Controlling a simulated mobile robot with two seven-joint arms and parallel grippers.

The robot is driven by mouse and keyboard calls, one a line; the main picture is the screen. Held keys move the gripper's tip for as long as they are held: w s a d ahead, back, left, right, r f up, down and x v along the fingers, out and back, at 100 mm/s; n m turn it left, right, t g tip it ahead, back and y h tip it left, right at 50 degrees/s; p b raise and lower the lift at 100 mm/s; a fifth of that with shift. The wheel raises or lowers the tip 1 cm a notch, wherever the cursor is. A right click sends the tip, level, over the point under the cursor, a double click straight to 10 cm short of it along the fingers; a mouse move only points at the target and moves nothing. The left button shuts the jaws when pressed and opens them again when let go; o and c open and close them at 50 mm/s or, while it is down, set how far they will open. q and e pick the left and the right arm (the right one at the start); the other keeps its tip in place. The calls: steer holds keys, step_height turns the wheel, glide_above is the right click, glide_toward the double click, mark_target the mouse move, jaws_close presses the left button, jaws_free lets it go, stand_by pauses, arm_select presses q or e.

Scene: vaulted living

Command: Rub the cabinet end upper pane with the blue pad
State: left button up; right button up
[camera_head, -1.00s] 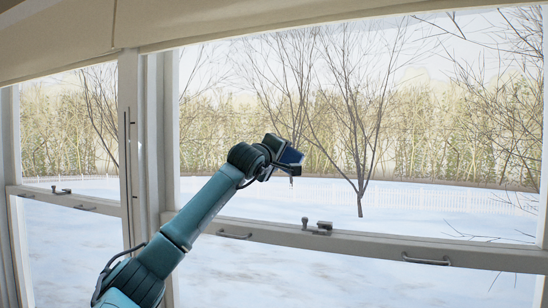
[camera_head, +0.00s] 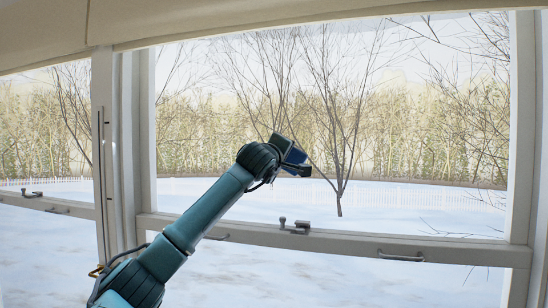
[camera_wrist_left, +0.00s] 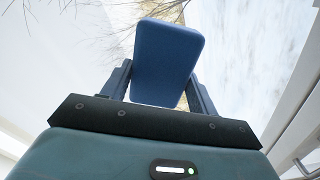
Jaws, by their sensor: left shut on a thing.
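My left gripper (camera_head: 284,154) is shut on the blue pad (camera_head: 297,157), held up in front of the large upper pane (camera_head: 420,120) of the window. In the left wrist view the pad (camera_wrist_left: 168,55) is a dark blue rounded block standing out between the two fingers of the gripper (camera_wrist_left: 162,88). I cannot tell whether the pad touches the glass. A second upper pane (camera_head: 45,125) is at the left, beyond a post. No cabinet shows, so I cannot tell which pane is the cabinet end one. My right gripper is not in view.
A pale rail (camera_head: 350,243) with a latch (camera_head: 295,227) and a handle (camera_head: 400,257) runs below the large pane. A white post (camera_head: 130,150) stands at the left. A fabric shade (camera_head: 200,18) hangs across the top. Snow and bare trees show outside.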

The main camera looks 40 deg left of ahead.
arm_select(q)
steer(key=s+a, duration=0.3)
steer(key=a, duration=0.8)
steer(key=shift+s+a+p, duration=0.25)
steer(key=shift+s+p, duration=0.05)
steer(key=shift+p, duration=0.05)
stand_by(0.6)
steer(key=b+v, duration=0.3)
steer(key=v, duration=0.3)
steer(key=shift+b, duration=0.35)
